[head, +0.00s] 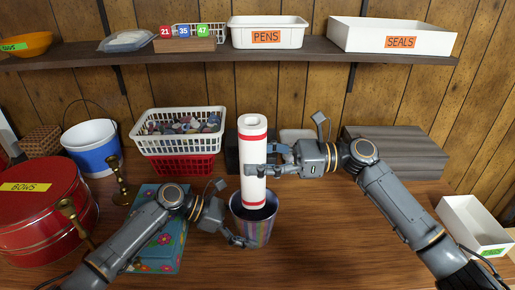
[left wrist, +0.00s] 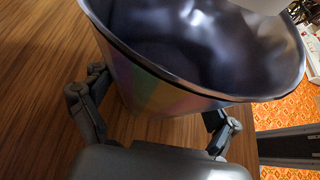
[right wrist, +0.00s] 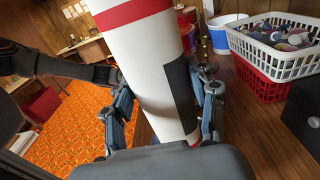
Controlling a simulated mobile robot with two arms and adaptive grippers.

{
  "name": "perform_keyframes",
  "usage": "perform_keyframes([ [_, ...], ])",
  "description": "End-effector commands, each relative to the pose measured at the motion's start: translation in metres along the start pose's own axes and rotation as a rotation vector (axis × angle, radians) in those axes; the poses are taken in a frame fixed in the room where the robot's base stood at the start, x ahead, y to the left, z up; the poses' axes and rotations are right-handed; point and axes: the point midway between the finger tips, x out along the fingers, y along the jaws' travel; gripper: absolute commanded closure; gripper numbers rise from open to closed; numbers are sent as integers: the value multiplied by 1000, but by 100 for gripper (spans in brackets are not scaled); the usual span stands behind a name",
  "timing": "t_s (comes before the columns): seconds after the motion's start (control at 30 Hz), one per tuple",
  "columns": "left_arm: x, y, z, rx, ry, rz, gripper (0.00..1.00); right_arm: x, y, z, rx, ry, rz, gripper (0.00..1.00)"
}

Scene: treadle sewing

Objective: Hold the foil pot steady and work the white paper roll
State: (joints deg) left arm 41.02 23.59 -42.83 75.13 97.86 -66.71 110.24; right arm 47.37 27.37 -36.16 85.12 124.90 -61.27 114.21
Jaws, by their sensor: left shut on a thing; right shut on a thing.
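The foil pot (head: 256,226) stands on the wooden table in the head view, striped in colours with a dark shiny inside. In the left wrist view the pot (left wrist: 165,88) fills the upper middle. My left gripper (head: 240,240) is shut on its near left side. The white paper roll (head: 253,140) has red bands and stands nearly upright, its lower end at the pot's mouth. How deep it reaches is hard to tell. My right gripper (head: 268,171) is shut around the roll's lower half; the right wrist view shows the roll (right wrist: 155,65) between the fingers.
A white basket (head: 178,142) of small items sits on a red one behind the pot. A floral box (head: 165,252) lies under my left arm. A brass candlestick (head: 120,182) and a red tin (head: 40,215) stand left. Table right of the pot is clear.

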Motion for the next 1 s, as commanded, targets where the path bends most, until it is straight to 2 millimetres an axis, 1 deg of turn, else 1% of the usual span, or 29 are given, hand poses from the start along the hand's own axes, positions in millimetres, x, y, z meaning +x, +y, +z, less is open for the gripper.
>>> perform_keyframes([
  [0.7,0,0,-1,-1,1,-1,31,0,0,-57,1,-2,-1,82],
  [1.0,0,0,-1,-1,1,-1,31,1,0,-76,0,-1,0,82],
])
